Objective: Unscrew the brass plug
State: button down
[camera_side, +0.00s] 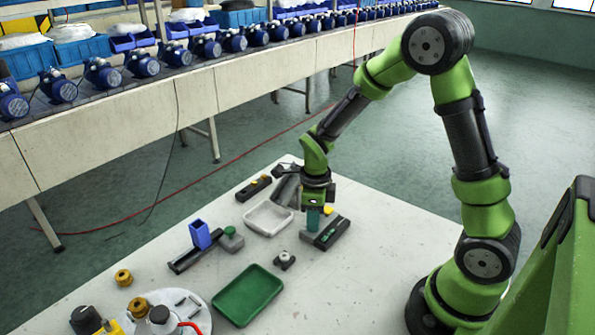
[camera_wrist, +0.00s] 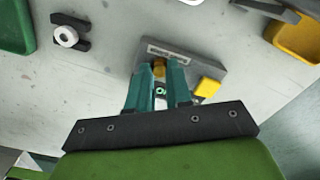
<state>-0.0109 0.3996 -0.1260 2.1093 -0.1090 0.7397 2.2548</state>
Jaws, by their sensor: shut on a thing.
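The brass plug (camera_wrist: 159,68) shows in the wrist view as a small gold spot between my teal fingertips, at a grey block with a pale label strip. My gripper (camera_side: 313,222) points down over this grey block (camera_side: 337,232) in the side view and is shut on the plug. The fingers hide most of the plug, so its thread and how far it sits in the block cannot be seen. In the side view the plug is hidden behind the fingers. A yellow piece (camera_wrist: 207,87) sits on the block beside the fingers.
The table's right side is clear.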

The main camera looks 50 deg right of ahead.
jog(key=n, duration=0.7)
jog(key=shift+n, duration=0.5)
jog(key=n, duration=0.4)
jog(key=shift+n, duration=1)
